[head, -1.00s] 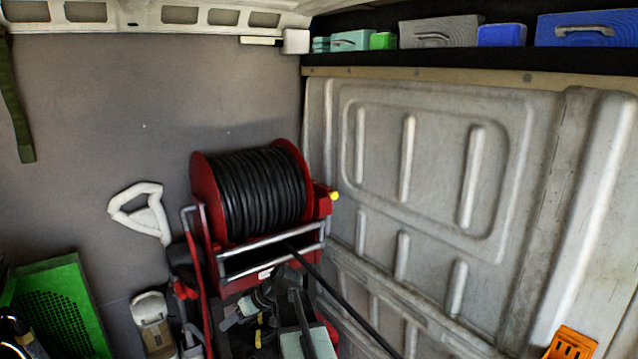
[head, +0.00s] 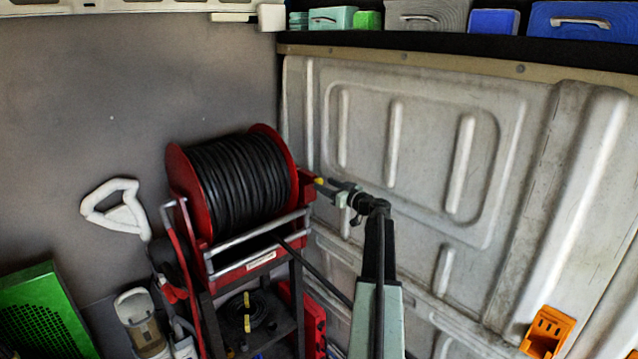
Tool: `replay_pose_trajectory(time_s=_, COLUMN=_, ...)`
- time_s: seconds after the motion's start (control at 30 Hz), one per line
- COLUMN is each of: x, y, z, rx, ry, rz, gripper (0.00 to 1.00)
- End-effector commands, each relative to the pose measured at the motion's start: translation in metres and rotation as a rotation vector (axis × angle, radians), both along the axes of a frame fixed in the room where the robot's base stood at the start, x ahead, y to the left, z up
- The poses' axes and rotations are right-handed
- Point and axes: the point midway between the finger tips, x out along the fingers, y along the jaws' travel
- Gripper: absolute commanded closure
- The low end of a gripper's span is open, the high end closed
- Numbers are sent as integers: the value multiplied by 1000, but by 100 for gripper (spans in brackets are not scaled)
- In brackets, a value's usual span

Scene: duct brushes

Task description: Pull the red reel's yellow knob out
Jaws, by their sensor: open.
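The red reel (head: 178,178) carries a thick coil of black hose and stands on a dark frame left of centre. Its small yellow knob (head: 319,181) sticks out at the reel's right side. My gripper (head: 328,190) is raised to the right of the reel, pointing left, with its tip at or very close to the knob. It is open. The view is too small to tell whether the fingers are around the knob or touching it.
A black hose runs down right from the reel, behind my arm. A white handle (head: 115,208) and green crate (head: 45,310) are at left. The ribbed van wall (head: 430,150) is close behind my gripper. An orange holder (head: 547,333) is at lower right.

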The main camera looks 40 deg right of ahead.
Motion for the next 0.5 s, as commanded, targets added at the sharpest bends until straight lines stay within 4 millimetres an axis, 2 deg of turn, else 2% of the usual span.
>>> replay_pose_trajectory(time_s=0.1, x=25, y=-3, z=0, rx=0, ry=0, rz=2, gripper=49)
replay_pose_trajectory(time_s=0.2, x=39, y=-4, z=0, rx=0, ry=1, rz=0, gripper=49)
replay_pose_trajectory(time_s=0.47, x=42, y=-4, z=0, rx=1, ry=1, rz=-2, gripper=49)
replay_pose_trajectory(time_s=0.5, x=42, y=-4, z=0, rx=1, ry=1, rz=-2, gripper=54)
